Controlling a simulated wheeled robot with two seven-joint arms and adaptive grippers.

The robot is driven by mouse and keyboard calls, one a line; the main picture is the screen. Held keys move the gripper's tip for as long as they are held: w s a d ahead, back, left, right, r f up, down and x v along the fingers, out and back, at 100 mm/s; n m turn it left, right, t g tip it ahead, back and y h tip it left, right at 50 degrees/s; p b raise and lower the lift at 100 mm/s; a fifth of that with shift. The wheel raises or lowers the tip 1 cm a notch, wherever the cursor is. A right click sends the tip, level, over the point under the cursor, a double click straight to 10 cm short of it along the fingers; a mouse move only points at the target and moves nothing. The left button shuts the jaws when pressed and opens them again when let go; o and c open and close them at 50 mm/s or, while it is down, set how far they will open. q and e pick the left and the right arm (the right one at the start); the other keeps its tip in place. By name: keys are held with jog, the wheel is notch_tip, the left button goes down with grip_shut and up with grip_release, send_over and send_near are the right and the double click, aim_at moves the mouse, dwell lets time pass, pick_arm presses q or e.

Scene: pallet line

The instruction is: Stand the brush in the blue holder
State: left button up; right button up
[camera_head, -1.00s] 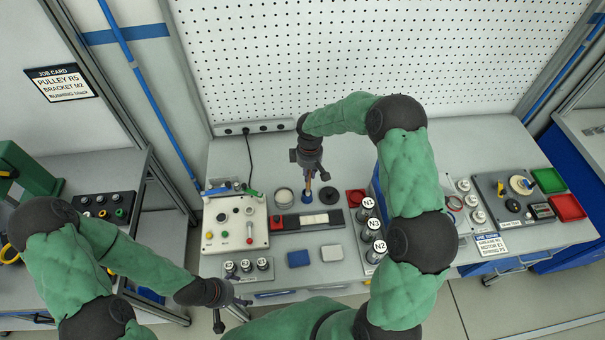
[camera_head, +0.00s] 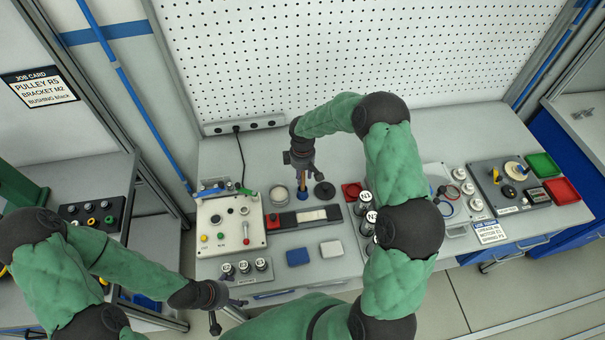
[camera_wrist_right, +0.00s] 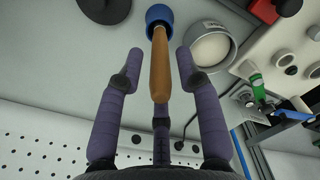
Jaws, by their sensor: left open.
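The brush (camera_wrist_right: 159,65) has a tan wooden handle and also shows in the head view (camera_head: 302,182). Its lower end is in the round blue holder (camera_wrist_right: 159,15), which stands on the bench in the head view (camera_head: 302,195). The brush looks about upright; its lower end is hidden inside the holder. My right gripper (camera_wrist_right: 160,70) is above the holder, its purple fingers apart on either side of the handle, with gaps showing. It also shows in the head view (camera_head: 302,172). My left gripper (camera_head: 226,310) is open and empty at the bench's front left.
A control panel (camera_head: 212,222) is to the left. A tray with pale blocks (camera_head: 288,219) lies in front. Pegboard rises behind.

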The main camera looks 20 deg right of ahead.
jog(key=shift+s, duration=0.1)
jog(key=shift+r, duration=0.1)
jog(key=shift+r+p, duration=0.2)
jog(key=shift+p, duration=0.1)
notch_tip(320, 180, up, 12)
jog(key=b, duration=0.1)
jog(key=shift+f, duration=0.1)
dwell(0.6)
